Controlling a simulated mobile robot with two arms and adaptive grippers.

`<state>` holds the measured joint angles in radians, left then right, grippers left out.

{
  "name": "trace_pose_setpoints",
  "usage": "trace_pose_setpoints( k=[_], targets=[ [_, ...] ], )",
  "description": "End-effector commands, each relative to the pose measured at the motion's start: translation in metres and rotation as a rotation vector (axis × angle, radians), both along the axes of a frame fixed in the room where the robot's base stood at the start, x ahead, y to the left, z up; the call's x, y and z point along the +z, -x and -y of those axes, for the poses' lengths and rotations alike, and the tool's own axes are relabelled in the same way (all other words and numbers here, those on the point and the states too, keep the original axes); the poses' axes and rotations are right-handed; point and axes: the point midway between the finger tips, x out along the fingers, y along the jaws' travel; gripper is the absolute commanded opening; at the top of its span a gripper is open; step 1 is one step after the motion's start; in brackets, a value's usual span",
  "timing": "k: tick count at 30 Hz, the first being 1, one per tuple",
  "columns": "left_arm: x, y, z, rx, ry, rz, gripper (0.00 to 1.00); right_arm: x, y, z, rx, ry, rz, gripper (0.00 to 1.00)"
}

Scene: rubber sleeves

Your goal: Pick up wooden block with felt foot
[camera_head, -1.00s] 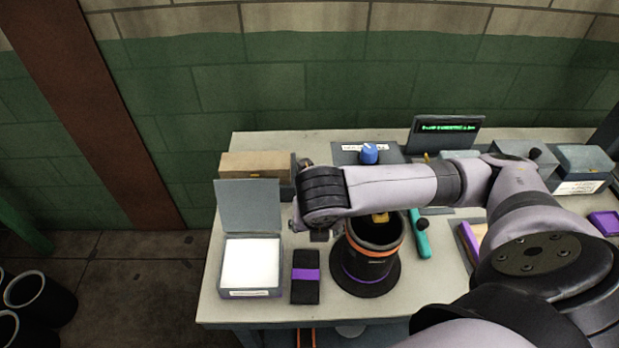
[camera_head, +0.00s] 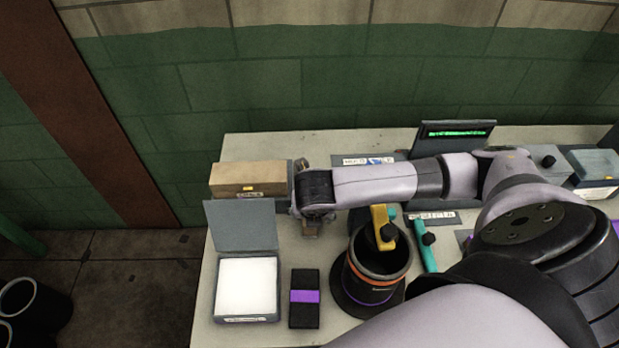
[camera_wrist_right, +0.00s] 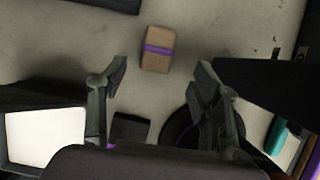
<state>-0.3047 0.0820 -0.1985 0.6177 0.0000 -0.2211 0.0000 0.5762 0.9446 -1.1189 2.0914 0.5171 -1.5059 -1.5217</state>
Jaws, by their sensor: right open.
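A small wooden block (camera_wrist_right: 158,50) with a purple band lies on the table in the right wrist view. I cannot make out a felt foot on it. My right gripper (camera_wrist_right: 162,70) is open and empty, with its fingertips on either side of and slightly short of the block in that view. In the head view the right gripper (camera_head: 311,222) points down over the table, left of the black cup; the block is largely hidden under it there. My left gripper is not in view.
A black cup (camera_head: 372,288) with an orange ring and a yellow-handled tool (camera_head: 384,222) stands right of the gripper. A dark block with a purple band (camera_head: 304,311), an open box with white lining (camera_head: 246,287) and a wood-topped box (camera_head: 235,177) are nearby. A teal tool (camera_head: 425,250) lies right.

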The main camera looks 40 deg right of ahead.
Motion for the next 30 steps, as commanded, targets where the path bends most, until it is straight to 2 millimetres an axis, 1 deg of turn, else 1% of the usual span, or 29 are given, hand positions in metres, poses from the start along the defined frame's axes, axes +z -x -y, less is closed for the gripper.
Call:
trace_pose_setpoints(
  k=[1,3,7,11,17,18,21,25,30],
  targets=[
    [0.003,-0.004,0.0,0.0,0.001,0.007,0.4,-0.008,-0.002,0.002,-0.002,0.002,-0.002,0.58],
    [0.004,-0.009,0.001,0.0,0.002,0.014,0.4,-0.016,-0.006,0.003,-0.001,0.0,-0.001,0.58],
    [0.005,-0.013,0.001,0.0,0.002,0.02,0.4,-0.025,-0.009,0.005,0.0,-0.001,0.0,0.58],
    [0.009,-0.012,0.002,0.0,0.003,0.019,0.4,-0.031,-0.012,0.007,0.0,0.0,0.0,0.58],
    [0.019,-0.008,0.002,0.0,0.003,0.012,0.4,-0.053,-0.022,0.01,-0.002,0.001,-0.001,0.58],
    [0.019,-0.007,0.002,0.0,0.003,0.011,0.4,-0.059,-0.024,0.011,-0.001,0.0,-0.001,0.58],
    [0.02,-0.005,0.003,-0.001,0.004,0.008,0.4,-0.069,-0.027,0.013,-0.001,0.0,0.0,0.58],
    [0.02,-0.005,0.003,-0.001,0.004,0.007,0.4,-0.074,-0.028,0.014,0.001,0.0,0.0,0.58],
    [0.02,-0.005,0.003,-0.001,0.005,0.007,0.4,-0.074,-0.028,0.014,0.001,0.0,0.001,0.58]
  ],
)
